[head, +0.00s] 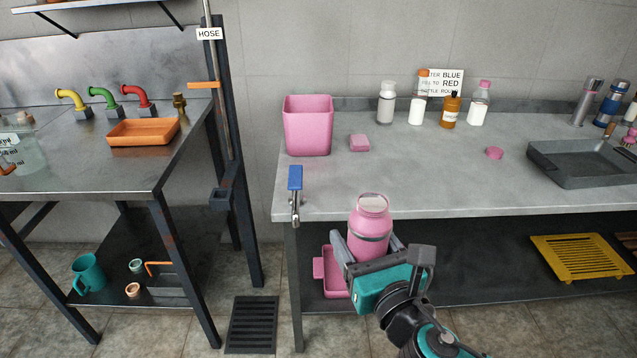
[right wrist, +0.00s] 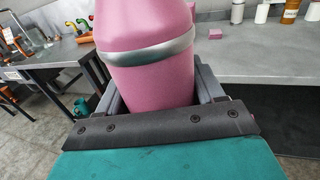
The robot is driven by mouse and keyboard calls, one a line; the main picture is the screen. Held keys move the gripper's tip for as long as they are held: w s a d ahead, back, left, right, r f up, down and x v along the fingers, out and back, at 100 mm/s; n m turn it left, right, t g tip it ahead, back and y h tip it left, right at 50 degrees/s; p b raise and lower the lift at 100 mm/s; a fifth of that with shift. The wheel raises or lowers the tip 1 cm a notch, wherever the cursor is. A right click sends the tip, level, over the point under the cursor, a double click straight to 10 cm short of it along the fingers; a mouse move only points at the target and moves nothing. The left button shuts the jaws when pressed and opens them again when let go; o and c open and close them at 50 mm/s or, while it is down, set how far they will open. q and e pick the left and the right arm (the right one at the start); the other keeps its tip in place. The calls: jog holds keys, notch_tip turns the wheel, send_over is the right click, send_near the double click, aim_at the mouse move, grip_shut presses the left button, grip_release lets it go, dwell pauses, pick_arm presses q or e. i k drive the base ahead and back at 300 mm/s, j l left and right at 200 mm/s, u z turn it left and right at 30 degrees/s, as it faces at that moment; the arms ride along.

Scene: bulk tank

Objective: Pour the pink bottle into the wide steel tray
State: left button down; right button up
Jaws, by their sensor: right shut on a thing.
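The pink bottle (head: 371,222) is upright in my right gripper (head: 372,254), in front of the counter's front edge. It has a grey band and a pale round top; I cannot tell for sure whether it is open. In the right wrist view the bottle (right wrist: 148,75) sits between both fingers, leaning slightly, its top cut off. A wide dark grey tray (head: 580,182), probably the steel one, lies on the counter at the far right, well away from the bottle. It looks empty inside. My left gripper is not in view.
A pink bin (head: 308,128), a pink block (head: 359,143) and a small pink disc (head: 494,153) stand on the counter (head: 420,185). Several bottles line its back. A blue-handled valve (head: 295,180) sits at its left front edge. Mid-counter is clear.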

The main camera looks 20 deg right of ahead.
aim_at(573, 165)
jog(key=i+l, duration=0.1)
jog(key=l, duration=1.3)
jog(key=i+l, duration=0.15)
jog(key=l, duration=0.55)
jog(key=i+l, duration=0.1)
jog(key=l, duration=0.6)
jog(key=l+z, duration=0.1)
jog(key=l, duration=0.6)
jog(key=i, duration=0.05)
